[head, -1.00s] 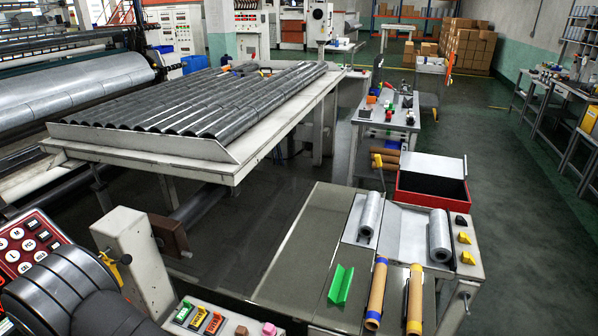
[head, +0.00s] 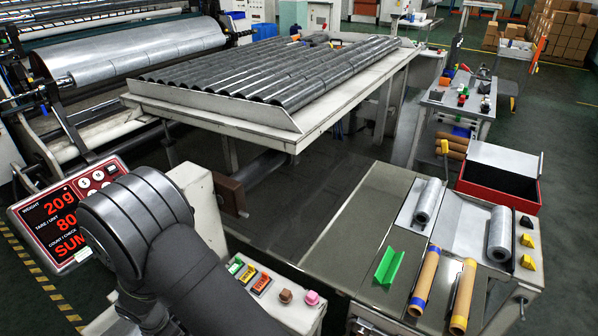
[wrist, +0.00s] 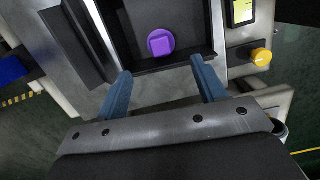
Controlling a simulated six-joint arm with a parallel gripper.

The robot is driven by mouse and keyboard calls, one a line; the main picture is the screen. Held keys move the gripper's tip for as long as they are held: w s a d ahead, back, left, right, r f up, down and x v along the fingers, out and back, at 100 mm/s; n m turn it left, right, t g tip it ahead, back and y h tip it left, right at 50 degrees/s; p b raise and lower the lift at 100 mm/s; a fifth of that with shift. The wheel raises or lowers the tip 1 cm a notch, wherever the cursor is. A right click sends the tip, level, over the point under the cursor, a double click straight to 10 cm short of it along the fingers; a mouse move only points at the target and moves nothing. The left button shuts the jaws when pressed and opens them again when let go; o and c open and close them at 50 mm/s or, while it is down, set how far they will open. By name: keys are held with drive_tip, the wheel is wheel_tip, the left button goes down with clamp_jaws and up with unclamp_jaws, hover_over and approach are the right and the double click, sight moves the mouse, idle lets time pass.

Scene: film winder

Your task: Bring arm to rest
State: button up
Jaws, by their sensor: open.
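My gripper (wrist: 161,70) shows in the wrist view with its two blue fingers spread apart and nothing between them. Beyond the fingertips, a purple knob-like piece (wrist: 161,42) sits in a dark recess (wrist: 190,20) of a metal housing. It appears apart from both fingers. In the head view only my dark grey arm shows, bent at the lower left; the gripper itself is out of that picture.
A red-framed scale display (head: 68,215) stands left of my arm. Coloured switches and knobs (head: 261,284) line a console right of it. The front bench (head: 345,235) holds a green angled piece (head: 388,266), cardboard tubes (head: 425,282) and film rolls (head: 427,200). A yellow knob (wrist: 261,56) is right of my gripper.

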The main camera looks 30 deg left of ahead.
drive_tip(key=f, duration=0.3)
drive_tip(key=w+f, duration=0.1)
drive_tip(key=f, duration=0.6)
drive_tip(key=shift+w+d, duration=0.1)
drive_tip(key=shift+w, duration=0.15)
drive_tip(key=r, duration=0.2)
drive_tip(key=w+r, duration=0.1)
drive_tip(key=r, duration=0.1)
drive_tip(key=shift+r, duration=0.15)
drive_tip(key=w+d+r+m+h, duration=0.1)
drive_tip(key=w+d+r+m, duration=0.3)
drive_tip(key=w, duration=0.6)
drive_tip(key=w+d+r+m+g, duration=0.1)
drive_tip(key=w+d+m, duration=0.45)
drive_tip(key=w, duration=0.45)
drive_tip(key=w+d+r+m+h, duration=0.1)
drive_tip(key=w+d+r+m, duration=0.2)
drive_tip(key=w+d+m, duration=0.45)
drive_tip(key=w+d+r+m+g, duration=0.1)
drive_tip(key=w+d+m, duration=0.4)
drive_tip(key=d, duration=0.4)
drive_tip(key=w+d+r+m+y, duration=0.1)
drive_tip(key=w+d+m, duration=0.4)
drive_tip(key=d, duration=0.5)
drive_tip(key=w+d+r+m+g, duration=0.1)
drive_tip(key=w+d+m, duration=0.4)
drive_tip(key=d, duration=0.4)
drive_tip(key=shift+w+d+r+g+y, duration=0.3)
drive_tip(key=shift+w+y, duration=0.1)
drive_tip(key=shift+w, duration=0.35)
